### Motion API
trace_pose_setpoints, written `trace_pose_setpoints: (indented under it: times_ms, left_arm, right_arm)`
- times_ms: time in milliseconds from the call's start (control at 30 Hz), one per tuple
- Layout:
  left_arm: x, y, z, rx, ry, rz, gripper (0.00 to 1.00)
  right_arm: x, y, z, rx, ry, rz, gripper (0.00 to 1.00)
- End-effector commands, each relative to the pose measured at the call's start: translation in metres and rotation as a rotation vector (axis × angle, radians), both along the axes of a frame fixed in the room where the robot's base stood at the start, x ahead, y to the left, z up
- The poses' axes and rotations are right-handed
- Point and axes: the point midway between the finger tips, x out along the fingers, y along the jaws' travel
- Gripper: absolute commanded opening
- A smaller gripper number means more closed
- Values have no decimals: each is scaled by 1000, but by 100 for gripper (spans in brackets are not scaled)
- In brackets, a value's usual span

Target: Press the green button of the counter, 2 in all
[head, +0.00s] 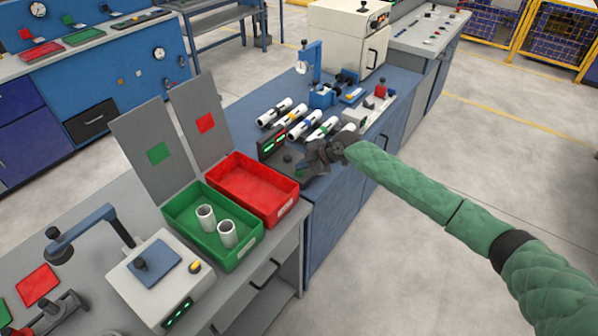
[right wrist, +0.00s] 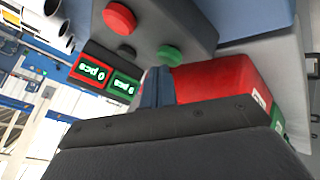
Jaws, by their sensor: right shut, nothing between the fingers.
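The counter (head: 272,143) is a dark box with a red and a green display, on the blue workbench behind the red bin. In the right wrist view, its green button (right wrist: 171,54) and red button (right wrist: 120,18) stand on a grey housing. The red display (right wrist: 91,69) and green display (right wrist: 123,87) show beside them; the red one reads 0 pcs, and the green digit is unclear. My right gripper (head: 306,170) is at the counter, shut and empty. Its fingertips (right wrist: 160,72) are right by the green button; I cannot tell whether they touch. My left gripper is out of view.
A red bin (head: 245,190) and a green bin (head: 180,221) holding two white pipes (head: 206,218) stand in front of the counter. Several banded pipes (head: 305,124) lie behind it. A dial gauge stand (head: 314,62) is further back. Floor at right is clear.

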Motion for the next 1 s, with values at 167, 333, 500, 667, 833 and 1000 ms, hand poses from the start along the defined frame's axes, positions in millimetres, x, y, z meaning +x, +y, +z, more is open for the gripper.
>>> trace_pose_setpoints:
  times_ms: [167, 333, 500, 667, 833, 1000]
  left_arm:
    - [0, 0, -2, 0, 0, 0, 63]
    - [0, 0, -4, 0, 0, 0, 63]
    - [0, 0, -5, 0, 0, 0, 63]
    - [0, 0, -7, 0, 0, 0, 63]
    - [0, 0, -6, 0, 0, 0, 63]
    - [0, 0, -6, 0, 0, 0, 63]
  right_arm:
    - [0, 0, -2, 0, 0, 0, 0]
    - [0, 0, -4, 0, 0, 0, 0]
    - [0, 0, -6, 0, 0, 0, 0]
    - [0, 0, -7, 0, 0, 0, 0]
    - [0, 0, -7, 0, 0, 0, 0]
    - [0, 0, -6, 0, 0, 0, 0]
